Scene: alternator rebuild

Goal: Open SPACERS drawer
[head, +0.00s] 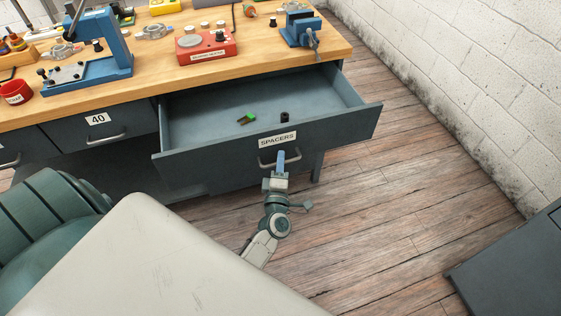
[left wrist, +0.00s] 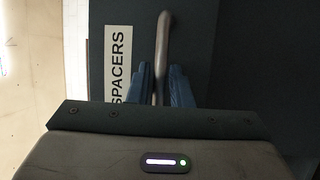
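The SPACERS drawer (head: 345,127) is pulled well out from under the right part of the bench, with its inside showing in the head view. Its label (head: 277,140) sits above the bar handle (head: 295,158). My left gripper (head: 280,162) is at the handle. In the left wrist view, the blue fingers of the gripper (left wrist: 161,88) lie on both sides of the handle (left wrist: 164,35), close against it, with the SPACERS label (left wrist: 118,60) beside them. My right gripper is not in view.
Inside the drawer lie a small green-and-dark item (head: 247,118) and a black cylinder (head: 284,117). A drawer marked 40 (head: 98,135) is shut at left. The bench top (head: 150,80) holds tools. Wooden floor (head: 400,200) is clear at right; a dark cabinet (head: 515,260) stands lower right.

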